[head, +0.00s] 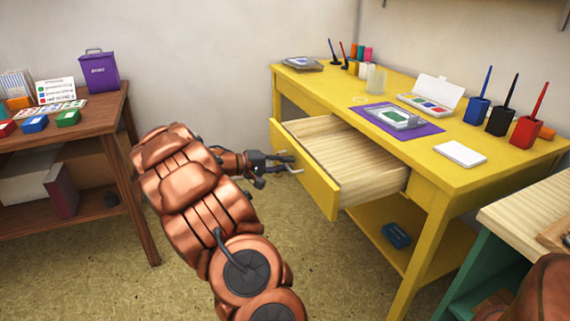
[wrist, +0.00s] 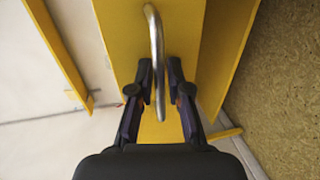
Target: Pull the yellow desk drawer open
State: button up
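The yellow desk (head: 440,185) stands against the wall in the head view. Its drawer (head: 310,172) is pulled out, showing an empty pale wooden inside. The drawer front (wrist: 125,50) also shows in the wrist view, with a curved metal handle (wrist: 157,45). My gripper (head: 289,165) is at the drawer front. In the wrist view, my gripper (wrist: 160,68) has its two fingers apart on either side of the handle.
On the desk are a purple mat (head: 425,131) with an inkpad, a white paint box (head: 432,97), a white block (head: 459,153) and several stamp holders. A brown table (head: 105,108) stands left. A green-legged bench (head: 535,210) is close at right. Floor before the drawer is clear.

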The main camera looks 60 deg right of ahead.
jog(key=shift+o, duration=1.3)
jog(key=v, duration=1.2)
jog(key=s+a+r+n+t+y+p, duration=0.1)
jog(key=s+a+r+y+p, duration=0.1)
jog(key=s+a+r+p, duration=0.45)
jog(key=s+a+r+t+y+p, duration=0.2)
jog(key=s+a+r+p, duration=0.1)
jog(key=a+r+p, duration=0.5)
jog(key=s+a+r+n+t+y+p, duration=0.1)
jog(key=s+a+r+n+y+p, duration=0.1)
jog(key=s+a+r+p, duration=0.2)
jog(key=s+a+r+n+t+y+p, duration=0.2)
jog(key=a+r+p, duration=0.4)
jog(key=a+p, duration=0.4)
jog(key=s+a+r+n+t+y+p, duration=0.1)
jog(key=s+a+r+y+p, duration=0.3)
jog(key=a, duration=0.9)
jog(key=s+r+n+p, duration=0.1)
jog(key=s+p, duration=0.1)
jog(key=p, duration=0.1)
jog(key=shift+s+n+t, duration=0.2)
jog(key=shift+n+t, duration=0.1)
jog(key=shift+t, duration=0.1)
